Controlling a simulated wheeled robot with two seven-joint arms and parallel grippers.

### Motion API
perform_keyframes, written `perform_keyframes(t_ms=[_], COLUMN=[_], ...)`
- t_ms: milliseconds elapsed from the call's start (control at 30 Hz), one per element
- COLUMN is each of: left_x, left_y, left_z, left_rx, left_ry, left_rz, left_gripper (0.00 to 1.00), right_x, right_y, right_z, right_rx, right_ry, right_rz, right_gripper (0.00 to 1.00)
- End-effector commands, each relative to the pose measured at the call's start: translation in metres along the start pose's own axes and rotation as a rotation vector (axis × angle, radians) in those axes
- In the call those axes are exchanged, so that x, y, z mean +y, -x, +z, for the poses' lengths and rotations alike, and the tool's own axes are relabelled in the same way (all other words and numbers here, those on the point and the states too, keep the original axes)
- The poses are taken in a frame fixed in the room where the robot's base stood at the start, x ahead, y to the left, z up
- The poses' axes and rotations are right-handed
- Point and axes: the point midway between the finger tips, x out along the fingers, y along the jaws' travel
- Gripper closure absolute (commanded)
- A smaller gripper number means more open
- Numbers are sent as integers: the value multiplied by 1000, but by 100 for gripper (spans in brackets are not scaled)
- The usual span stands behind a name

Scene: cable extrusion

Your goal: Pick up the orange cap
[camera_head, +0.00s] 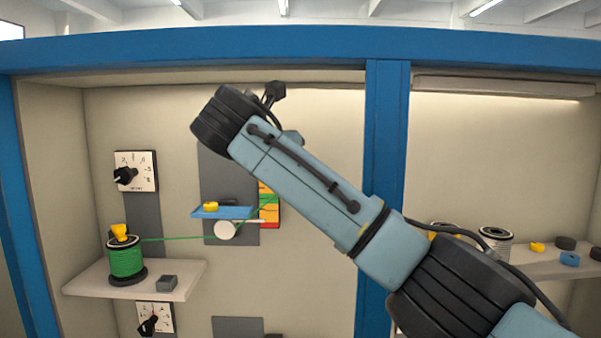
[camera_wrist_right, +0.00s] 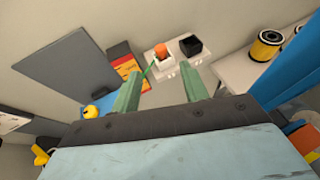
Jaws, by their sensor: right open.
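The orange cap (camera_wrist_right: 161,50) shows in the right wrist view, in a white holder on the wall, just beyond my right fingertips. The arm hides that area in the head view. My right gripper (camera_wrist_right: 160,74) is open, its two green fingers apart with nothing held between them. The cap lies ahead of the gap between the fingers, apart from both. A green cable (camera_wrist_right: 149,71) runs up toward the cap's holder. My left gripper is in neither view.
A black block (camera_wrist_right: 190,46) sits right of the cap. A yellow cap (camera_head: 210,206) lies on a blue shelf (camera_head: 225,213). A green cable spool (camera_head: 126,260) stands on the left shelf (camera_head: 85,281). A blue post (camera_head: 386,130) divides the cabinet. Small caps lie on the right shelf (camera_head: 530,268).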

Motion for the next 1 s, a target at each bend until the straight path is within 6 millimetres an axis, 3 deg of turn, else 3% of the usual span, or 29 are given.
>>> perform_keyframes(t_ms=[100,367,633,1000], left_x=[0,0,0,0], left_y=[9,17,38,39], left_z=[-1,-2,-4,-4], left_rx=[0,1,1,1], left_ry=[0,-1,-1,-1], left_rz=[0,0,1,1], left_gripper=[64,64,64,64], right_x=[0,-1,-2,-2], right_y=[-18,-37,-73,-81], right_z=[2,2,4,1], right_rx=[2,2,1,0], right_ry=[-1,-1,-1,-1], right_rz=[-2,-1,0,1], right_gripper=[55,55,55,57])
